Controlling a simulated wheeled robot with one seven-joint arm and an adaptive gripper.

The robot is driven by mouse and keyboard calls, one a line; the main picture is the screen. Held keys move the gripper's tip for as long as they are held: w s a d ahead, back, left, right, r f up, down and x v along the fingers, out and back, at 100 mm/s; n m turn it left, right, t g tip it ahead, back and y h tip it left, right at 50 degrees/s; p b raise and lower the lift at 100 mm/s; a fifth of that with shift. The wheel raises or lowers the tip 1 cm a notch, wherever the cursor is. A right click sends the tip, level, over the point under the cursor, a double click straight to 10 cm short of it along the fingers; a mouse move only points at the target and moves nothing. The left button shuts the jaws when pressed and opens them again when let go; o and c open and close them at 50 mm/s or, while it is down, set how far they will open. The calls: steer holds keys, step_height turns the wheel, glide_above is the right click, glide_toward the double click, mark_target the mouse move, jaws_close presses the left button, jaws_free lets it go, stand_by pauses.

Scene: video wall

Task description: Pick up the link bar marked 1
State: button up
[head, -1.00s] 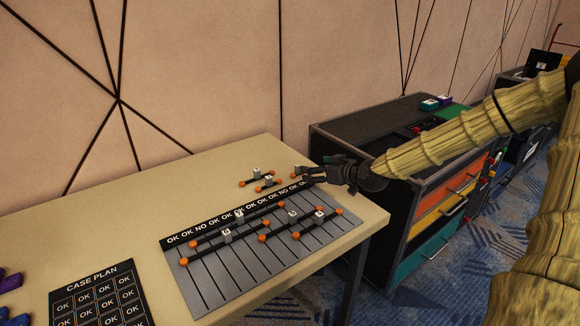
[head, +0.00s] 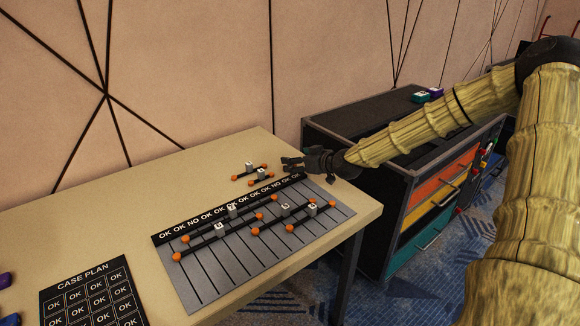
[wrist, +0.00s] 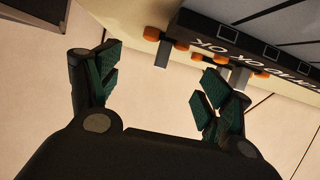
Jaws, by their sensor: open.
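Several link bars, black with orange ends and a pale marked cube, are in the head view. Some lie on the grey slotted board (head: 226,273). Two lie behind it on the bare table, a rear one (head: 249,170) and a nearer one (head: 261,176). The marks are too small to read, so I cannot tell which bar is 1. My gripper (head: 290,163) is above the table's back right part, right of these two bars. In the wrist view my gripper (wrist: 157,88) is open with nothing between its fingers. Orange bar ends (wrist: 151,34) show beyond the fingers.
The beige table (head: 120,200) also carries a CASE PLAN card (head: 90,292) at front left. Purple pieces (head: 8,280) sit at the left edge. A wall rises behind the table. A dark drawer cabinet (head: 360,125) stands at right. Table left of the bars is clear.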

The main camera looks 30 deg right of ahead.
steer(key=shift+b+x, duration=0.3)
steer(key=shift+x, duration=2.1)
steer(key=shift+f, duration=0.1)
steer(key=shift+c, duration=0.2)
steer(key=c, duration=1)
